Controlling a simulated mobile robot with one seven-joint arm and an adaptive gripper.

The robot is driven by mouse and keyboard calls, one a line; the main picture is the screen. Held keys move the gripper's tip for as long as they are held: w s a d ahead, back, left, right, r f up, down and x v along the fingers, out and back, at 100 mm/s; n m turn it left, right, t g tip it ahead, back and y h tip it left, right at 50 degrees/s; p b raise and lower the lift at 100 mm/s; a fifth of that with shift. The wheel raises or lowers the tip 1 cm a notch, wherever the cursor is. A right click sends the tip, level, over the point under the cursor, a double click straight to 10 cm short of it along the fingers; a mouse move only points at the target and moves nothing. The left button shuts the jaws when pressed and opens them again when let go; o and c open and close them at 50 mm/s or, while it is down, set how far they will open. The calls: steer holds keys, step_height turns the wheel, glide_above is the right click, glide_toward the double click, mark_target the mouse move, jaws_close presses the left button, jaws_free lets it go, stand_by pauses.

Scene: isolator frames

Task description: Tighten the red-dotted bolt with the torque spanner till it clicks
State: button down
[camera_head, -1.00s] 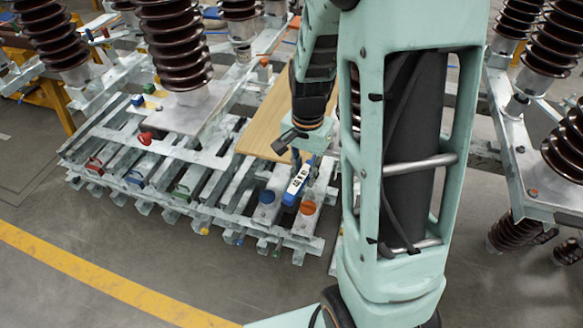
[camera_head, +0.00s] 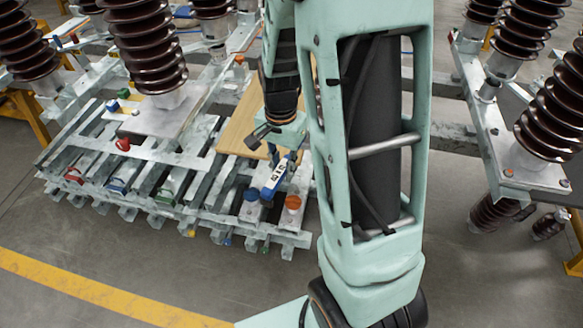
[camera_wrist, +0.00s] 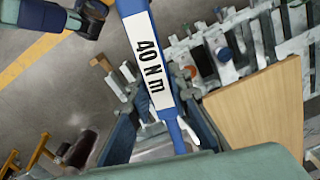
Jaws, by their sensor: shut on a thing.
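My gripper (camera_head: 280,163) is shut on the blue torque spanner (camera_head: 271,182), above the near right part of the slatted metal rack. In the wrist view the spanner (camera_wrist: 150,62) runs up between my gripper's fingers (camera_wrist: 165,132) and carries a white label reading "40 N m". Its working end is not clear in either view. Small reddish bolt-like dots (camera_head: 508,173) (camera_head: 564,183) show on the right metal frame, and another (camera_head: 239,59) on the far frame. I cannot tell which is the red-dotted bolt.
The slatted rack (camera_head: 150,160) holds a wooden board (camera_head: 238,130), and blue (camera_head: 251,195) and orange (camera_head: 293,202) round caps near the spanner. Tall brown ribbed insulators (camera_head: 143,45) stand on the metal frames. Open grey floor with a yellow line (camera_head: 100,295) lies at front left.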

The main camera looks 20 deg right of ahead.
steer(key=shift+w+a+r+m, duration=0.15)
steer(key=shift+w+a+m, duration=0.2)
steer(key=shift+w+m, duration=0.05)
steer(key=shift+d+r+p, duration=0.1)
steer(key=shift+r+p, duration=2.8)
steer(key=shift+r, duration=0.55)
